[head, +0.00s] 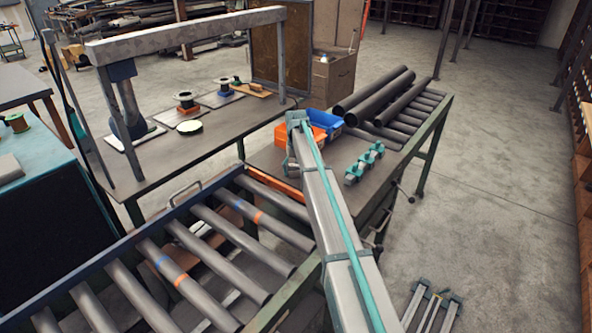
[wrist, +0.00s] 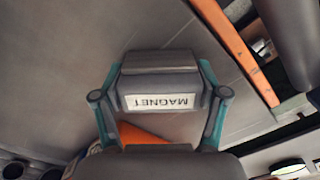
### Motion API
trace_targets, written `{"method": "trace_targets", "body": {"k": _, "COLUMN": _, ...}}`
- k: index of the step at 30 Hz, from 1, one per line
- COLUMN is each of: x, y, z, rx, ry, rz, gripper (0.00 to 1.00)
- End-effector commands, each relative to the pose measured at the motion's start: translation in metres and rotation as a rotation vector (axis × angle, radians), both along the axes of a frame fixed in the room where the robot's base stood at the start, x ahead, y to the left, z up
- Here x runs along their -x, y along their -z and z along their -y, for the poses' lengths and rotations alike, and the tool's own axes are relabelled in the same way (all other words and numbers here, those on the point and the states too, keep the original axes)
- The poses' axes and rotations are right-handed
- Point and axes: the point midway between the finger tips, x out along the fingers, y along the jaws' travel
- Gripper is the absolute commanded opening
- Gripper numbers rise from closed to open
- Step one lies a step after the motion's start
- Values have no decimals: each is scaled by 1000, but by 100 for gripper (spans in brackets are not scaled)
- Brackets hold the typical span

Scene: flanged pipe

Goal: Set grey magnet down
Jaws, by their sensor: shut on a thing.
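A grey block labelled MAGNET (wrist: 160,80) sits between the teal fingers of my gripper (wrist: 160,72) in the wrist view. My gripper is shut on it. The label reads upside down in that view. A plain grey surface lies behind the block. I cannot tell whether the block touches that surface or hangs above it. In the head view my arm reaches over the workbench, and I cannot make out the magnet or the fingertips there.

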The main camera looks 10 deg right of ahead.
Motion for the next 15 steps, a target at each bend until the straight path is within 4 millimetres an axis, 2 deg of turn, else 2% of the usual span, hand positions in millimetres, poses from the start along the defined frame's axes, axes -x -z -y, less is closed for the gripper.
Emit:
{"method": "trace_targets", "body": {"k": 3, "x": 0, "y": 3, "z": 0, "rx": 0, "ry": 0, "rz": 0, "gripper": 40}}
{"method": "trace_targets", "body": {"k": 4, "x": 0, "y": 3, "z": 0, "rx": 0, "ry": 0, "rz": 0, "gripper": 76}}
{"method": "trace_targets", "body": {"k": 8, "x": 0, "y": 3, "z": 0, "rx": 0, "ry": 0, "rz": 0, "gripper": 98}}
{"method": "trace_targets", "body": {"k": 15, "x": 0, "y": 3, "z": 0, "rx": 0, "ry": 0, "rz": 0, "gripper": 98}}
